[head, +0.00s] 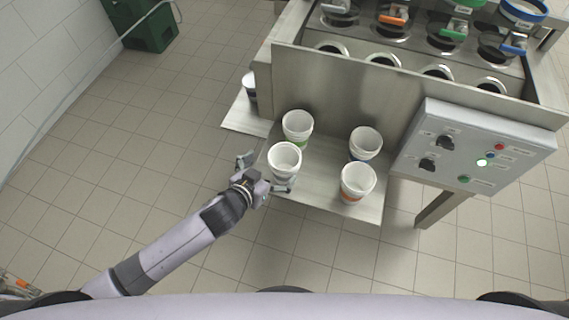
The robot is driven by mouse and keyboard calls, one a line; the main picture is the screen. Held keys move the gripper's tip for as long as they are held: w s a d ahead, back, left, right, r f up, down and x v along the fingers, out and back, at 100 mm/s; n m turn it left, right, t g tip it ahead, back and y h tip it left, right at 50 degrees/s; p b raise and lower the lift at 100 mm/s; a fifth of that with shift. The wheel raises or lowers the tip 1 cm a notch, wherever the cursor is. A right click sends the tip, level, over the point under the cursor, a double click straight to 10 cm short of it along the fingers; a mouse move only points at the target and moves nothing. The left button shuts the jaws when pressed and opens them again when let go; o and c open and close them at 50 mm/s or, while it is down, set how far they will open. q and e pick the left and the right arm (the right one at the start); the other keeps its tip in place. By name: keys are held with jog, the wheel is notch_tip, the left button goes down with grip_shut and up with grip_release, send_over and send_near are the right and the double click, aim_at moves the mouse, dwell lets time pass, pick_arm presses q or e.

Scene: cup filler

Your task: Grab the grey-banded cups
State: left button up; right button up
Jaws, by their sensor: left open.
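Several white cups stand on the metal shelf (318,180). The front-left cup (284,163) is nearest my gripper; its band is mostly hidden from this angle, so I cannot tell its colour. Behind it is a cup with a green band (297,127). To the right are a cup with a blue band (365,143) and a cup with an orange band (357,184). My left gripper (266,172) is open at the shelf's left edge, with its fingers spread beside the front-left cup. I cannot tell whether they touch it. My right gripper is not in view.
A metal panel (340,92) rises behind the cups. A control box (475,145) juts out at the right.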

aim_at(283, 158)
pick_arm(q)
jog(key=shift+x, duration=0.85)
jog(key=shift+d+r+x, duration=0.1)
jog(key=shift+r+x, duration=0.05)
jog(key=shift+x, duration=0.75)
jog(key=shift+d+r+x, duration=0.1)
jog(key=shift+d+x, duration=0.05)
jog(key=shift+x, duration=0.8)
jog(key=shift+d+r+x, duration=0.1)
jog(key=shift+r+x, duration=0.05)
jog(key=shift+x, duration=0.75)
jog(key=shift+c, duration=0.4)
jog(key=c, duration=1)
